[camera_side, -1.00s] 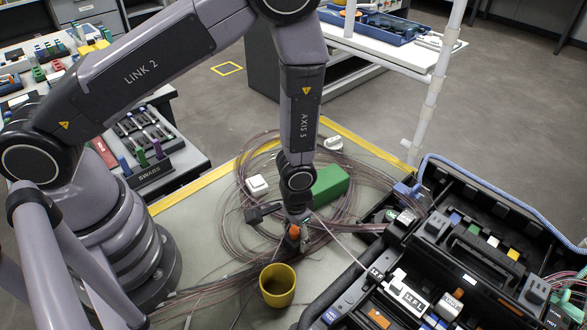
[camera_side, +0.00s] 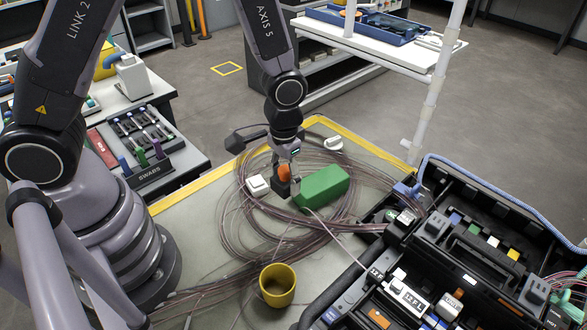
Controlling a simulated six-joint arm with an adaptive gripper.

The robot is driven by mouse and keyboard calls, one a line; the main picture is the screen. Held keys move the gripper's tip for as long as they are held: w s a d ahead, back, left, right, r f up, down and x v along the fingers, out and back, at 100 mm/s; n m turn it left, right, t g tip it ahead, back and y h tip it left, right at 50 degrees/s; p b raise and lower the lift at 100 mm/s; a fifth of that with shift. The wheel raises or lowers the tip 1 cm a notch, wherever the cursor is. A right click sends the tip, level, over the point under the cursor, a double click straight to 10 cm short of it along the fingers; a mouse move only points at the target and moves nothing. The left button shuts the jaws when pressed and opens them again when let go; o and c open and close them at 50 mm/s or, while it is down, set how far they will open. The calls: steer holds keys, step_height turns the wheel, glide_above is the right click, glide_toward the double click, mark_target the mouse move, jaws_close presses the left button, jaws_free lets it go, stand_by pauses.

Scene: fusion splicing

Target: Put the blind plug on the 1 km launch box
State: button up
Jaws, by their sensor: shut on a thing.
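My gripper (camera_side: 287,172) is over the work mat, close to the left end of a green box (camera_side: 322,187). It is shut on a small orange piece (camera_side: 284,172), which may be the blind plug; its far side and lower end are hard to make out. A dark shape shows just below the orange piece. A small white box (camera_side: 257,186) lies to the left of the gripper among looped fibre. I cannot tell which box is the 1 km launch box, as no label is readable.
A yellow cup (camera_side: 277,285) stands at the front of the mat. Coils of thin fibre (camera_side: 236,225) spread around the boxes. An open black case (camera_side: 467,243) full of tools fills the right side. A white round piece (camera_side: 333,143) lies behind the green box.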

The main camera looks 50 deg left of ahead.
steer(key=a+r, duration=0.5)
glide_above(322, 180)
steer(key=s, duration=0.1)
steer(key=f, duration=0.8)
steer(key=shift+a+f, duration=0.2)
steer(key=shift+f, duration=0.1)
steer(key=shift+w+d+f, duration=0.15)
steer(key=shift+w+f, duration=0.4)
steer(key=shift+f, duration=1.65)
steer(key=o, duration=1.2)
steer(key=shift+f, duration=0.1)
steer(key=shift+c, duration=0.2)
